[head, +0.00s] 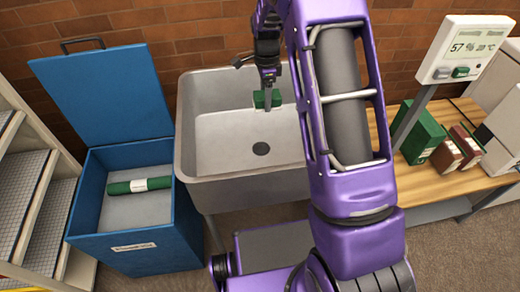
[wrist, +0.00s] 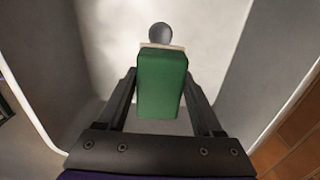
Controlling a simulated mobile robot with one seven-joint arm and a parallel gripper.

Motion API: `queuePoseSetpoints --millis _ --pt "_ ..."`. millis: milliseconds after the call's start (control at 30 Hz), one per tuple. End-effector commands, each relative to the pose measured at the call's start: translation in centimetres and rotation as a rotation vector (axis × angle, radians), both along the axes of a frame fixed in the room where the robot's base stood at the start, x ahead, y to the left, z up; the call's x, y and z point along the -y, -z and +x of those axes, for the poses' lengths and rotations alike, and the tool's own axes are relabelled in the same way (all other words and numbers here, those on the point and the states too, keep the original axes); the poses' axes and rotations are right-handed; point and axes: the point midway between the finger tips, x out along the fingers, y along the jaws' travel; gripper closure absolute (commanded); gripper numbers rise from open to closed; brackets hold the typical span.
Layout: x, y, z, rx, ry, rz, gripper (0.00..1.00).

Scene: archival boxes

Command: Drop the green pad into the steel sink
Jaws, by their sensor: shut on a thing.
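The steel sink (head: 240,191) stands in the middle of the head view, with a dark drain in its floor. My gripper (head: 267,100) is over the sink basin. It is shut on the green pad (head: 260,99), a small green block. In the wrist view the green pad (wrist: 162,82) sits between the two dark fingers of my gripper (wrist: 162,90), with a pale edge at its far end. The basin of the sink (wrist: 110,40) shows below and around the pad, and the round drain shows just past it. The pad appears held above the basin floor.
A blue bin (head: 190,225) with its lid up stands left of the sink, with a green roll (head: 138,185) inside. A wooden bench (head: 465,185) at right holds green and brown boxes and a display reading 57 % (head: 465,48).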

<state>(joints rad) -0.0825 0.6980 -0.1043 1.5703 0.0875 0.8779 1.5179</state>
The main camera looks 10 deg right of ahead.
Motion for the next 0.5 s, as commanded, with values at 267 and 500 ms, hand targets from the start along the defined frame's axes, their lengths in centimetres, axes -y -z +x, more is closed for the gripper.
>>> queuePoseSetpoints --millis 267,500 --pt "0.01 1.4 0.0 0.0 0.0 0.0 0.84" --pt "0.02 1.36 -0.01 0.0 -0.001 0.0 0.16"
